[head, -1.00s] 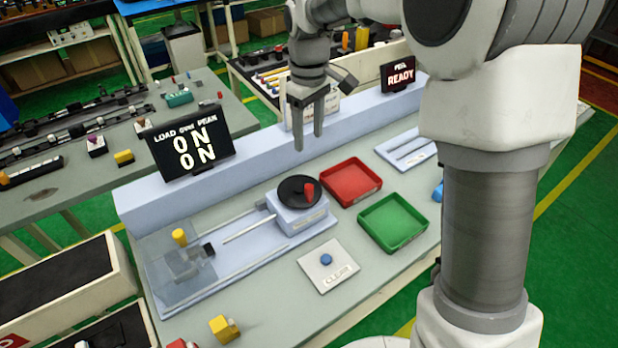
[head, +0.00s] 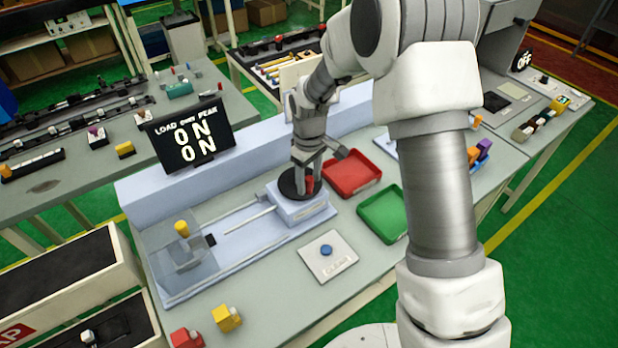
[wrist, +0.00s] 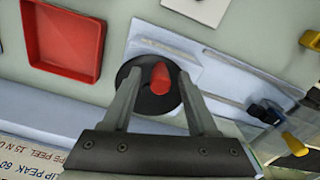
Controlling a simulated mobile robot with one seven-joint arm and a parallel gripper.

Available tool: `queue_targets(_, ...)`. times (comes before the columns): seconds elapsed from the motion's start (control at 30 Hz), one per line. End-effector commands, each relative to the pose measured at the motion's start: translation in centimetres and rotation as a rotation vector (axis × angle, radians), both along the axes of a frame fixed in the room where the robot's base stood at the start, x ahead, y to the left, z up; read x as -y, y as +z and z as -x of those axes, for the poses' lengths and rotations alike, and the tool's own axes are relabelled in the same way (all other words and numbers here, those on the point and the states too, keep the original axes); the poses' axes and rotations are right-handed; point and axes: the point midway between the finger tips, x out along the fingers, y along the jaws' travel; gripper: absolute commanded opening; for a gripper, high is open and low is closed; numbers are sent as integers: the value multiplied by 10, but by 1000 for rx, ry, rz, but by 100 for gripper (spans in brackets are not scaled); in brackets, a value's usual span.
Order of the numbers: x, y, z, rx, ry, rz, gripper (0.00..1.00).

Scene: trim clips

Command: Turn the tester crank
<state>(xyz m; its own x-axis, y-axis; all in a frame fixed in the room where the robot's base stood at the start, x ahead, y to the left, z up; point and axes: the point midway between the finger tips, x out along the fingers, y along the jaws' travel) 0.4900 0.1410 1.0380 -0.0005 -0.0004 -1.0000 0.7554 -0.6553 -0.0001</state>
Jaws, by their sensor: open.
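The tester (head: 240,240) lies on the bench, with a light blue base, a rod and a block at its right end. On that block is the crank, a black disc (head: 287,186) with an upright red handle (head: 310,184). The crank's red handle also shows in the wrist view (wrist: 160,77). My gripper (head: 306,188) points down over the disc, its fingers apart on either side of the red handle. In the wrist view the open fingers (wrist: 158,98) straddle the handle, with a gap on both sides. The display (head: 190,137) reads 0 N on both lines.
A red tray (head: 352,174) and a green tray (head: 382,214) stand right of the crank. A plate with a blue button (head: 327,250) lies in front. A clear guard with a yellow knob (head: 181,229) covers the tester's left end.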

Motion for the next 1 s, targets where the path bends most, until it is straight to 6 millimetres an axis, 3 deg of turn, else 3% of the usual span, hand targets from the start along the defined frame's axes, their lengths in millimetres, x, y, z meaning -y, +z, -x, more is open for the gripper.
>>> queue_targets(0.3, 0, -3, 0, 1, 0, -1, 57)
queue_targets(0.63, 0, -2, 0, 1, 0, -1, 0)
queue_targets(1.0, -1, -3, 0, 1, -19, 0, 0)
